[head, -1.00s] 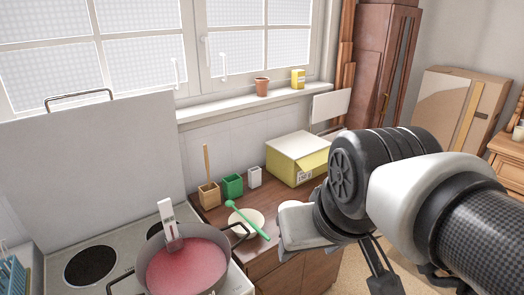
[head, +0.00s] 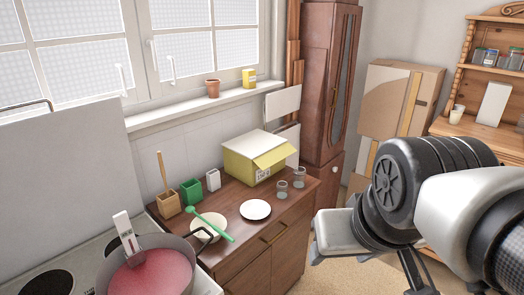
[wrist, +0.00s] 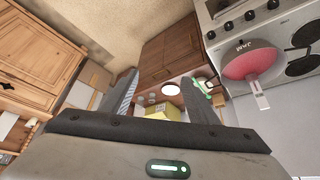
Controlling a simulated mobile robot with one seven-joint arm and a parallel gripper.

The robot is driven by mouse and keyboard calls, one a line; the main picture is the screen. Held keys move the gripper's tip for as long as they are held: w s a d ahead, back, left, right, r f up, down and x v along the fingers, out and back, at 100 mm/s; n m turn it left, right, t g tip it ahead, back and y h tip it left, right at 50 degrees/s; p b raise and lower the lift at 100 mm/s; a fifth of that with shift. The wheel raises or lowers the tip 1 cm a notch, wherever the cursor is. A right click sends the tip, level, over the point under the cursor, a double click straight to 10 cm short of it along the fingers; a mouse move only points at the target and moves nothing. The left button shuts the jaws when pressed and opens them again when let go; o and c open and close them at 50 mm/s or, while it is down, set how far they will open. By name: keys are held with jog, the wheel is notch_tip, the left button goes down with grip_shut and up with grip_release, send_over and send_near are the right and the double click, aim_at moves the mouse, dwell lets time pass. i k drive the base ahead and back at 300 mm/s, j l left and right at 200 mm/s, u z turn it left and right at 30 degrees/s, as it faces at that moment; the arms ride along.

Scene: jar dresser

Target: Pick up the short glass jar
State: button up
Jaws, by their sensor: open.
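Two small clear glass jars stand upright close together on the right end of the brown counter, the front-left one (head: 282,189) and the back-right one (head: 299,178). I cannot tell for sure which is shorter. More glass jars (head: 490,57) with dark lids stand on the wooden shelf at far right. My gripper (wrist: 158,75) is open and empty, its two fingers spread in the wrist view. Between them, at a distance, the counter shows a white plate (wrist: 171,90) and the yellow box. My arm is at the lower right of the head view, apart from the counter jars.
The counter (head: 240,255) also holds a yellow box (head: 240,166) behind the jars, a white plate (head: 256,210), a bowl (head: 208,229) with a green spoon, and small containers. A pot (head: 150,278) with red content sits on the stove. Floor shows right of the counter.

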aim_at(282, 186)
jog(key=i+l+u, duration=0.15)
jog(key=u, duration=0.35)
jog(key=i+l+u, duration=0.15)
jog(key=u, duration=0.3)
jog(key=i+l+u, duration=0.15)
jog(key=l, duration=0.2)
jog(key=i+l+u, duration=0.15)
jog(key=l, duration=0.2)
jog(key=i+l+u, duration=0.15)
jog(key=l, duration=0.25)
jog(key=i+l, duration=0.1)
jog(key=l, duration=0.35)
jog(key=i+l, duration=0.1)
jog(key=l, duration=0.35)
jog(key=i+l, duration=0.1)
jog(key=l, duration=0.35)
jog(key=i+l+u, duration=0.1)
jog(key=l, duration=0.35)
